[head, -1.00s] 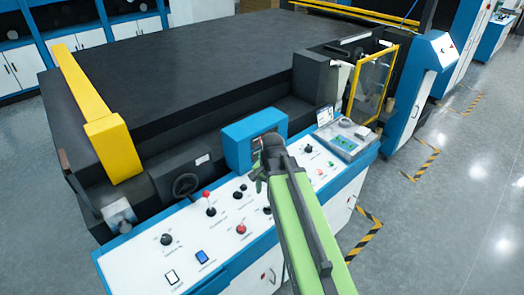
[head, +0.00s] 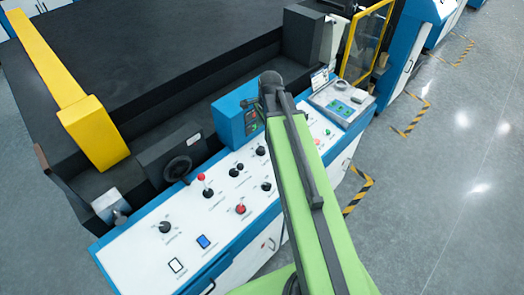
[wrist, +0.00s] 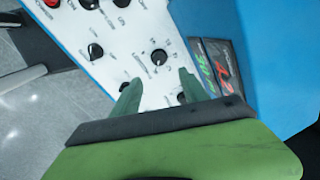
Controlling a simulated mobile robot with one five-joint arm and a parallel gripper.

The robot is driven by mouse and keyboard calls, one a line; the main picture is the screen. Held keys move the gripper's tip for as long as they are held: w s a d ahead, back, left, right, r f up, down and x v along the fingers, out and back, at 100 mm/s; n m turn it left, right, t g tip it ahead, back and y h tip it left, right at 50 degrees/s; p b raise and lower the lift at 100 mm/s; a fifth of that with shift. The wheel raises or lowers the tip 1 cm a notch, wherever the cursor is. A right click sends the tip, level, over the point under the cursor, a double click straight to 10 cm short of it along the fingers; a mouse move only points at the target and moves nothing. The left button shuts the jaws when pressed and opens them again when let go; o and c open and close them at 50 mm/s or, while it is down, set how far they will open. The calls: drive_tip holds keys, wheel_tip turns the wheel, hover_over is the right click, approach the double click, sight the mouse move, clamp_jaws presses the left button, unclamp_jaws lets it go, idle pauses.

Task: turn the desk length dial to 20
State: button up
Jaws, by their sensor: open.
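A black dial (wrist: 158,57) with a white mark and small figures around it sits on the white panel in the wrist view. Its label is too blurred to read for sure, and so is its setting. A matching black knob (head: 261,150) shows beside my arm in the head view, near the blue display box. My gripper (wrist: 160,88) is open and empty, its two green fingers apart, just below the dial in the wrist picture and not around it. In the head view the fingers are too small to make out, near the blue box.
The blue box (head: 236,118) with a lit display rises behind the panel (wrist: 205,65). Other black knobs (wrist: 95,50), a red button (head: 240,209) and a red-topped lever (head: 201,177) stand nearby. A handwheel (head: 177,168) is at left.

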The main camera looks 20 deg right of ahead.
sight(261, 148)
drive_tip(key=f+b, duration=0.4)
drive_tip(key=w+f+b, duration=0.1)
drive_tip(key=f+b, duration=0.3)
drive_tip(key=f, duration=0.1)
drive_tip(key=w+f+b, duration=0.1)
drive_tip(key=f+b, duration=0.2)
drive_tip(key=f, duration=0.1)
drive_tip(key=shift+f+b, duration=0.15)
drive_tip(key=shift+b, duration=0.25)
clamp_jaws()
